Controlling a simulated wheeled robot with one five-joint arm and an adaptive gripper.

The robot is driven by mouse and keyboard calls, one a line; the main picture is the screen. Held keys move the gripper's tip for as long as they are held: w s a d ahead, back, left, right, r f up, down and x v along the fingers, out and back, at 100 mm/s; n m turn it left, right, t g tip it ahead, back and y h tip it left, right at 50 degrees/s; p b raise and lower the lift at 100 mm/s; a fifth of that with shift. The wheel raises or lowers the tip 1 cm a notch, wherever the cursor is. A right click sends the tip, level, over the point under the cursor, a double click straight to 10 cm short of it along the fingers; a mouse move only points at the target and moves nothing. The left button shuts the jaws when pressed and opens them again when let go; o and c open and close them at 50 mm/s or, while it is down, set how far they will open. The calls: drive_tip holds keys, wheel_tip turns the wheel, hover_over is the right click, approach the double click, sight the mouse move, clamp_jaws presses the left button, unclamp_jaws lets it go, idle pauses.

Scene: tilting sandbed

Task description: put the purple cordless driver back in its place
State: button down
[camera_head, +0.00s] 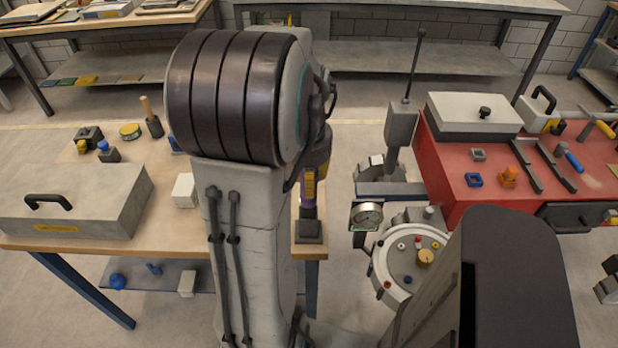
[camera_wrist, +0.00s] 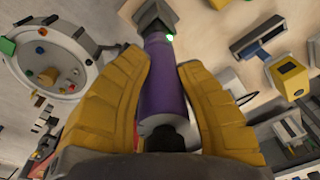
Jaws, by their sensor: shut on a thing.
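The purple cordless driver (camera_head: 309,192) is seen in the head view just right of my arm, at the near right corner of the wooden table. Its purple body (camera_wrist: 165,75) also fills the middle of the wrist view. My gripper (camera_wrist: 165,85), with yellow fingers on both sides of the body, is shut on it. A dark block (camera_wrist: 152,18) is at the driver's far end, with a green light beside it. I cannot tell whether the block is the driver's own foot or a holder. My arm hides part of the gripper in the head view.
The wooden table (camera_head: 140,165) bears a grey case (camera_head: 85,205), a white block (camera_head: 185,190) and small items. A round white device with coloured knobs (camera_head: 405,262) and a gauge (camera_head: 367,215) stand to the right. A red bench (camera_head: 455,165) with tools lies beyond.

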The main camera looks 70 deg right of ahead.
drive_tip(key=shift+f+b, duration=1.45)
drive_tip(key=shift+f, duration=0.2)
drive_tip(key=shift+c, duration=1.6)
unclamp_jaws()
drive_tip(key=shift+r, duration=0.1)
drive_tip(key=shift+r+p, duration=3.4)
drive_tip(key=shift+r, duration=0.55)
